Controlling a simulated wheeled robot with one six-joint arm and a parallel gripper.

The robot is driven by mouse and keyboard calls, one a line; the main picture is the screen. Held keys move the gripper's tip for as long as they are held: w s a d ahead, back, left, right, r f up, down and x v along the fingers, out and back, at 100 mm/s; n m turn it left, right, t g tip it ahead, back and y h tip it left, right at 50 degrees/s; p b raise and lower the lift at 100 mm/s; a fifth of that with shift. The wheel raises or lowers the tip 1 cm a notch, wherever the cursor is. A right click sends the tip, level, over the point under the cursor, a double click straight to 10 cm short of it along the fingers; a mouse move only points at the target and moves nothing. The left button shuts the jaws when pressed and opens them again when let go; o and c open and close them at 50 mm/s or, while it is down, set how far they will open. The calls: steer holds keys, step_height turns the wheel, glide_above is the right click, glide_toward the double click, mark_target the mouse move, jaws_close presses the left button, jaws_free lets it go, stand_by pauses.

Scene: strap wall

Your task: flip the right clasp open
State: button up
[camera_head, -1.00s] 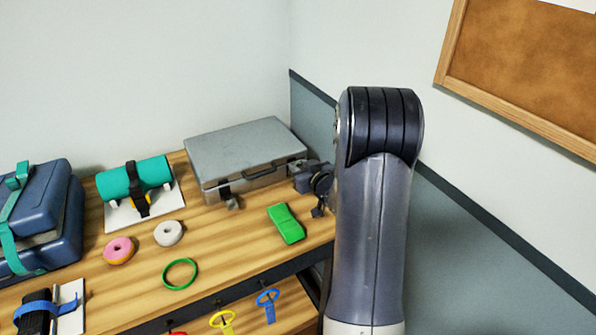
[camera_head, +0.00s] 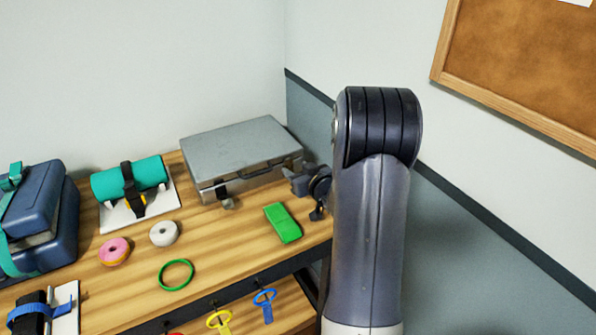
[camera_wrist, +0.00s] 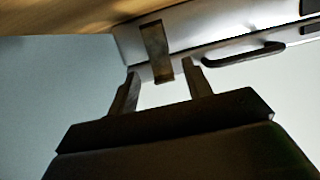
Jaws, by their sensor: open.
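The grey metal case (camera_head: 235,150) lies shut at the back right of the wooden table. Its left clasp (camera_head: 225,192) shows on the front in the head view. The right clasp (camera_wrist: 156,52) is a dark brownish strip on the case edge in the wrist view, beside the black handle (camera_wrist: 243,54). In the head view I cannot make it out clearly by my gripper (camera_head: 315,187). My gripper (camera_wrist: 160,70) is open, one finger on each side of the clasp. I cannot tell whether the fingers touch it.
A green block (camera_head: 283,222) lies in front of the case. A teal roll (camera_head: 130,178) on a white board, a pink ring (camera_head: 115,251), a white ring (camera_head: 164,233) and a green hoop (camera_head: 176,274) lie to the left. The wall (camera_head: 310,105) is close behind the case.

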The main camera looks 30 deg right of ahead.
steer(key=v, duration=1)
steer(key=shift+s, duration=0.35)
steer(key=x, duration=1.1)
steer(key=shift+w+r, duration=0.1)
steer(key=shift+r, duration=0.05)
steer(key=shift+w+r+p, duration=0.1)
steer(key=shift+r+p, duration=0.2)
steer(key=shift+p, duration=0.1)
steer(key=shift+f, duration=0.1)
